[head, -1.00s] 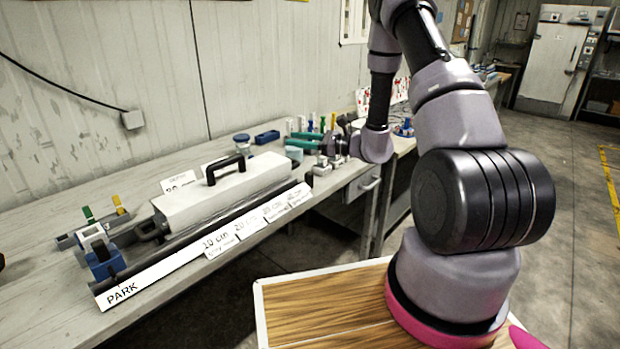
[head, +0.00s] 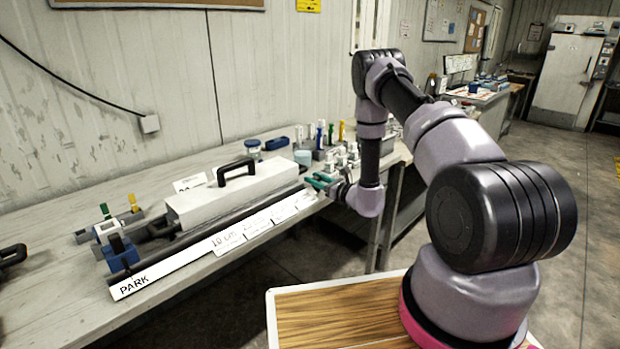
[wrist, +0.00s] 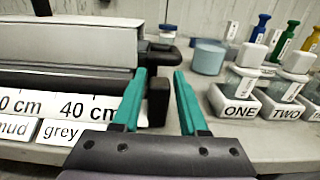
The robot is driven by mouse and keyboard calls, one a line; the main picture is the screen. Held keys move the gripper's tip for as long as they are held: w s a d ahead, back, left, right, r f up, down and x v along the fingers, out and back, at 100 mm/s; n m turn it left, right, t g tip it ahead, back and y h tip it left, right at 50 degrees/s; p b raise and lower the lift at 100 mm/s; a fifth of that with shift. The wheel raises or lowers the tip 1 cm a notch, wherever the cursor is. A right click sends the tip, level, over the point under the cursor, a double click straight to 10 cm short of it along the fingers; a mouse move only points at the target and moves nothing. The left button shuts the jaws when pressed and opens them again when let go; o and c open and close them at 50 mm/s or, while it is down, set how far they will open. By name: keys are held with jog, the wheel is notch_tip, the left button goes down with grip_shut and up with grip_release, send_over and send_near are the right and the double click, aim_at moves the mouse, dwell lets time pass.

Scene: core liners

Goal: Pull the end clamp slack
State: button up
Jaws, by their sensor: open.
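A long pale box with a black handle (head: 236,172) lies along the bench, with a dark channel and a white labelled strip (head: 215,243) along its front. At its right end a black upright block (wrist: 158,101) shows in the wrist view, with a black bar (wrist: 162,54) behind it; I cannot tell for sure which is the end clamp. My gripper (wrist: 160,75) is open, its two teal fingers on either side of the black block, with a gap visible on the right. In the head view my gripper (head: 318,182) is at the box's right end.
Cups labelled ONE (wrist: 238,104) and TWO (wrist: 280,106) stand close to the right of the fingers. A pale blue round tub (wrist: 208,58) is behind. A blue block (head: 117,250) sits at the strip's left end. The bench front edge is near.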

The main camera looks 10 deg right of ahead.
jog(key=shift+x, duration=1.4)
grip_shut()
jog(key=shift+s, duration=0.1)
